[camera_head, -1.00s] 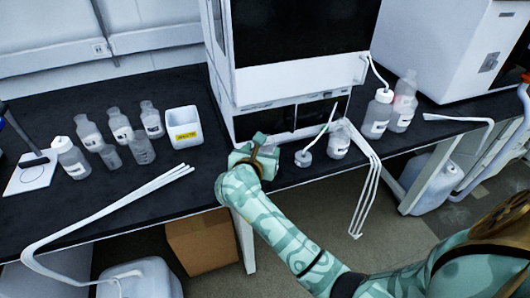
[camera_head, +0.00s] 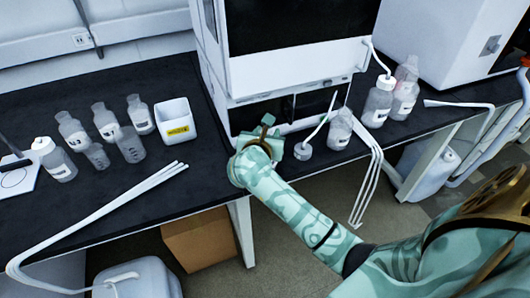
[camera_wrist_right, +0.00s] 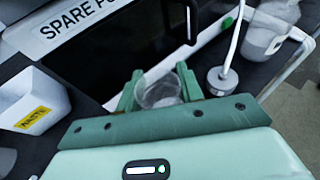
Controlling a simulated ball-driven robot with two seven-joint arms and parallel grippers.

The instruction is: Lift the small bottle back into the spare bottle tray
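My right gripper (camera_head: 262,135) is low in front of the white instrument stack (camera_head: 280,75), near the bench's front edge. In the right wrist view, its green fingers (camera_wrist_right: 160,90) stand on both sides of a small clear bottle (camera_wrist_right: 160,97) and appear to touch it. The bottle's round rim shows; its lower part is hidden. In the head view my gripper hides the bottle. A label starting "SPARE P" (camera_wrist_right: 75,28) is on the white front, above a dark opening (camera_wrist_right: 105,65); I cannot tell whether this is the spare bottle tray. My left gripper is not in view.
Several bottles (camera_head: 105,122) and a white yellow-labelled bin (camera_head: 176,121) stand on the left. A cap with a tube (camera_head: 303,151) and a bottle (camera_head: 340,130) are close on the right. Bent tubes (camera_head: 120,195) cross the bench's front edge.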

